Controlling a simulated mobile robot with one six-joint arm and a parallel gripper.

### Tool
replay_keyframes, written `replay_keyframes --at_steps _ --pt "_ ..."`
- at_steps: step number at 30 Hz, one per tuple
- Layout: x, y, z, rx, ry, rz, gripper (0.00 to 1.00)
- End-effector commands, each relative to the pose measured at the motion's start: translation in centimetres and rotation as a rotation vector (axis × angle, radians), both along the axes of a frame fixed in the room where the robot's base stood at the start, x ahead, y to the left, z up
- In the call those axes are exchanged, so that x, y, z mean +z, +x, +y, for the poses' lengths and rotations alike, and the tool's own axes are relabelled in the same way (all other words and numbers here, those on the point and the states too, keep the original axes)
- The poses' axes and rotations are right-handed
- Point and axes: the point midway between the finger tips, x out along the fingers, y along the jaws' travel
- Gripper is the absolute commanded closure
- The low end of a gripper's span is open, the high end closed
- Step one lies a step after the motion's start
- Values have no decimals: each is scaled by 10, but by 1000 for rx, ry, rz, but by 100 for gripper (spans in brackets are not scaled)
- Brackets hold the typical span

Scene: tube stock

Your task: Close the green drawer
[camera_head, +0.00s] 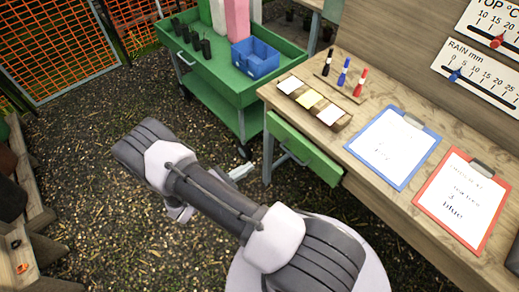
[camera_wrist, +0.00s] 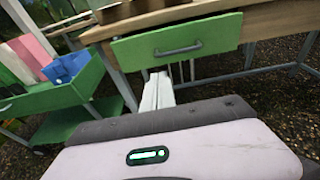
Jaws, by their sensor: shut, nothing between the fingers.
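The green drawer (camera_head: 305,150) is under the front edge of the wooden bench, at its left end. Its grey bar handle (camera_head: 292,154) faces my gripper. In the wrist view the drawer front (camera_wrist: 215,36) is near the top, with the handle (camera_wrist: 178,50) across its middle. How far the drawer stands out from the bench is hard to tell. My gripper (camera_head: 243,171) is shut and empty, to the left of the drawer front in the head view and apart from it. In the wrist view its fingers (camera_wrist: 158,88) point toward the drawer, below the handle.
The bench (camera_head: 400,98) carries colour cards, markers, a blue clipboard (camera_head: 392,147) and a red clipboard (camera_head: 461,199). A green cart (camera_head: 222,91) with a blue bin (camera_head: 255,58) stands left of the bench. Gravel ground before the drawer is clear apart from my arm.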

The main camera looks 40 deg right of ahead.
Motion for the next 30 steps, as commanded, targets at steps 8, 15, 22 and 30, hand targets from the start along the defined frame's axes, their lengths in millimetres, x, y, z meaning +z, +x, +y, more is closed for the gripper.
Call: replay_keyframes --at_steps 8,15,22,30 --pt "-11 4 -48 -2 -1 -5 100" --pt "-22 9 -99 -2 1 -6 100" --pt "-28 12 -129 0 2 -6 100" --pt "-27 13 -134 2 1 -5 100"
